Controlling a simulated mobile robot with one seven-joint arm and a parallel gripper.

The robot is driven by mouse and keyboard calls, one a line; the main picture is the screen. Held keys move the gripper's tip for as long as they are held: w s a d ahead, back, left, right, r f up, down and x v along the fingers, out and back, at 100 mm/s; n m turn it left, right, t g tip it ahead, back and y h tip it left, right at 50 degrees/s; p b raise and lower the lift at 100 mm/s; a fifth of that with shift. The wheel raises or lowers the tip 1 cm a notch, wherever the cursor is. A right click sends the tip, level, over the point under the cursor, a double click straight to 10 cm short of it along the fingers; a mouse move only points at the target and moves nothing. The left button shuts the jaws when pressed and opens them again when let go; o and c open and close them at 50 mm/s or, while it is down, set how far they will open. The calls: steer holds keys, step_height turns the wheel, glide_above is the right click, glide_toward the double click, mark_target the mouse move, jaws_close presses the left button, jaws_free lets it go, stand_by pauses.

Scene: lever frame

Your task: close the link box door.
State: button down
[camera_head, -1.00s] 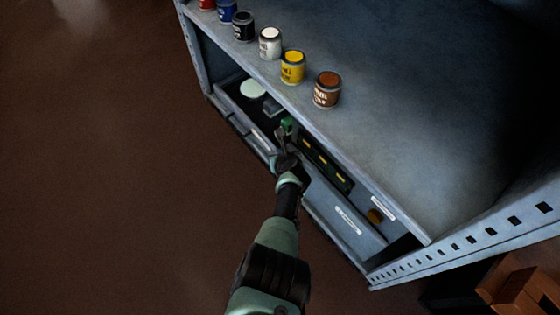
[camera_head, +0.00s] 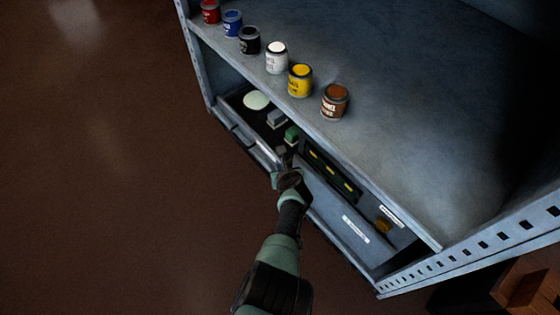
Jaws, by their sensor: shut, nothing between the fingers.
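A grey metal cabinet (camera_head: 395,150) holds a low, open-fronted compartment. Inside are a dark box with yellow marks (camera_head: 332,172), a green block (camera_head: 291,135), a grey block (camera_head: 276,118) and a pale round disc (camera_head: 256,100). A grey front panel with a white label (camera_head: 345,215) runs along the compartment's right part. I cannot tell which panel is the link box door. My gripper (camera_head: 285,155) is shut and empty at the compartment's front edge, just in front of the green block. Its fingertips are small and dark, and contact is unclear. My arm hides part of the front.
Paint cans stand in a row along the cabinet top's front edge: red (camera_head: 210,12), blue (camera_head: 232,23), black (camera_head: 250,40), white (camera_head: 277,58), yellow (camera_head: 300,80) and brown (camera_head: 335,102). A brown box (camera_head: 525,290) is at lower right. The floor at left is clear.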

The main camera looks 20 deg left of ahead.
steer(key=s+a+r+p, duration=0.4)
steer(key=s+r+p, duration=0.2)
steer(key=p, duration=0.4)
steer(key=shift+r+p, duration=0.4)
steer(key=shift+r, duration=0.15)
steer(key=shift+s, duration=0.15)
